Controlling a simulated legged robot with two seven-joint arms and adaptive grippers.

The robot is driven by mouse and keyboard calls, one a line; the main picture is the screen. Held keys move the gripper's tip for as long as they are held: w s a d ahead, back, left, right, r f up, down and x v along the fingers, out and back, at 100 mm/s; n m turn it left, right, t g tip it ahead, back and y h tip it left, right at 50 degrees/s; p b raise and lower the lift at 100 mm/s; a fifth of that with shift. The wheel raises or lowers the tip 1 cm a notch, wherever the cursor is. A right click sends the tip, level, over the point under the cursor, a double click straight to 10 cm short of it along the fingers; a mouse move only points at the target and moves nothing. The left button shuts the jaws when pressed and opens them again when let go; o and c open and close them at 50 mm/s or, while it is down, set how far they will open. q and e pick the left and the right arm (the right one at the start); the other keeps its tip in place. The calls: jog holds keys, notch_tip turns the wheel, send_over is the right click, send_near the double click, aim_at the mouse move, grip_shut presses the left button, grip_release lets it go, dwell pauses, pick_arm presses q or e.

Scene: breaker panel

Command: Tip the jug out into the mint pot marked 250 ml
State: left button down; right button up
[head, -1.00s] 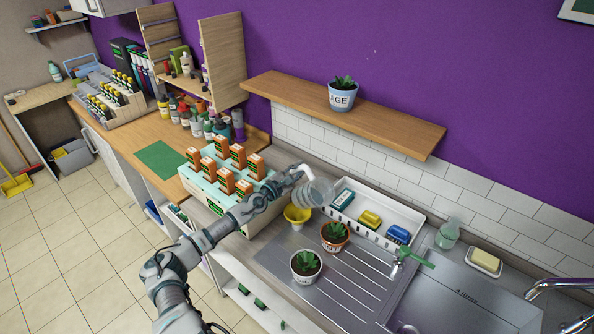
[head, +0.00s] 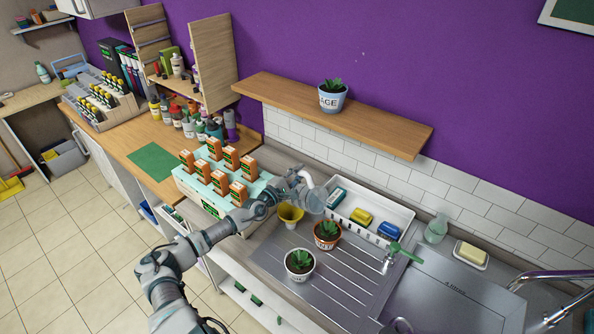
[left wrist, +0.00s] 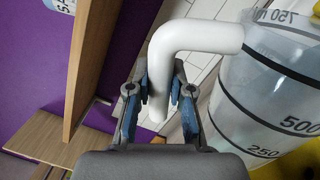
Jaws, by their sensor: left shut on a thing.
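The clear jug (head: 313,201) hangs above the back edge of the draining board, behind the yellow pot. My left gripper (head: 298,182) is shut on its white handle. The left wrist view shows the handle (left wrist: 190,42) between the fingers (left wrist: 158,95) and the jug's wall (left wrist: 270,90) with 750 ml, 500 and 250 marks. I cannot tell the water level. A terracotta pot (head: 327,243) with a green plant has a white label too small to read surely. A white pot (head: 299,273) with a plant stands in front of it. My right gripper is out of view.
A yellow pot (head: 290,222) stands close below the jug. A white tray (head: 362,192) with sponges lies behind the pots. Orange boxes on a pale stand (head: 236,222) are at left. A shelf (head: 330,115) bears another potted plant.

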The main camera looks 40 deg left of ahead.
pick_arm(q)
jog(key=shift+d+r+p, duration=0.1)
jog(key=shift+d+p, duration=0.15)
jog(key=shift+p, duration=0.25)
jog(key=shift+d+m, duration=0.15)
jog(key=shift+m, duration=0.15)
jog(key=shift+d+r+p, duration=0.2)
jog(key=shift+r+p, duration=0.05)
jog(key=shift+p, duration=0.35)
jog(key=shift+s+d+m, duration=0.1)
jog(key=shift+m, duration=0.2)
